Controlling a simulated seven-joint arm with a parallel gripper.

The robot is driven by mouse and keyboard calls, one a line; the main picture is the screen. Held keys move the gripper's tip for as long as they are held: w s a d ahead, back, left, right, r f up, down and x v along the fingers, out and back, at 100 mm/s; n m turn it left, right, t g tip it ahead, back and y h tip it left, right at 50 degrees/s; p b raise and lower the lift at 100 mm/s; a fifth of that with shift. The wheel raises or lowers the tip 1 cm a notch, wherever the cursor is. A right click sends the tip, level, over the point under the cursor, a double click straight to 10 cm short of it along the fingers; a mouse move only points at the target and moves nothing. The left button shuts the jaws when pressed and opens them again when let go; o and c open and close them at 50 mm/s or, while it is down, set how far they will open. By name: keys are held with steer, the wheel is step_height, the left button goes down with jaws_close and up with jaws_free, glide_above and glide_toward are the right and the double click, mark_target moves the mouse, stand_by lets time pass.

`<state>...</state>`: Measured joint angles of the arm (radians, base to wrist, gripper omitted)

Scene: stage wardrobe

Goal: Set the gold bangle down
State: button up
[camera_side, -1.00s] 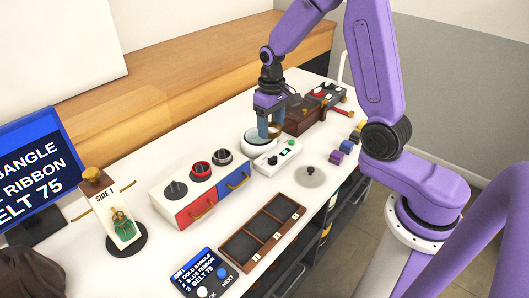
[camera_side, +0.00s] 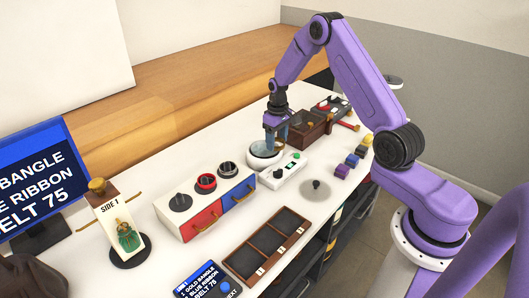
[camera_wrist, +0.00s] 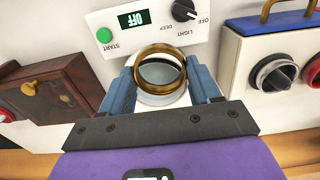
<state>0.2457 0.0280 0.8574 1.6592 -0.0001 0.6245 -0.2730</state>
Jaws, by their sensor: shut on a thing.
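My gripper (camera_side: 275,142) is over the round white basin (camera_side: 251,157) of a small machine. In the wrist view its blue fingers (camera_wrist: 161,75) are shut on the gold bangle (camera_wrist: 160,49), one at each side. The bangle's ring faces the camera, and a pale round surface shows through it. In the side view the fingers hide the bangle, and I cannot tell how far it is above the basin.
A red and blue drawer unit (camera_side: 208,202) with knobs on top stands to the left. A brown wooden box (camera_side: 308,129) is close behind at right. A three-compartment tray (camera_side: 268,245) lies in front. Coloured blocks (camera_side: 352,160) stand at the table's right edge.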

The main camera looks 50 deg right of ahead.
steer(key=w+f, duration=0.2)
steer(key=w+d+f, duration=0.1)
steer(key=w+f, duration=0.3)
steer(key=shift+w+d, duration=0.2)
steer(key=shift+d, duration=0.15)
steer(key=shift+w+d+f, duration=0.15)
steer(key=shift+w+f, duration=0.35)
steer(key=shift+f, duration=1.6)
steer(key=shift+f, duration=0.15)
steer(key=o, duration=0.9)
steer(key=shift+c, duration=0.2)
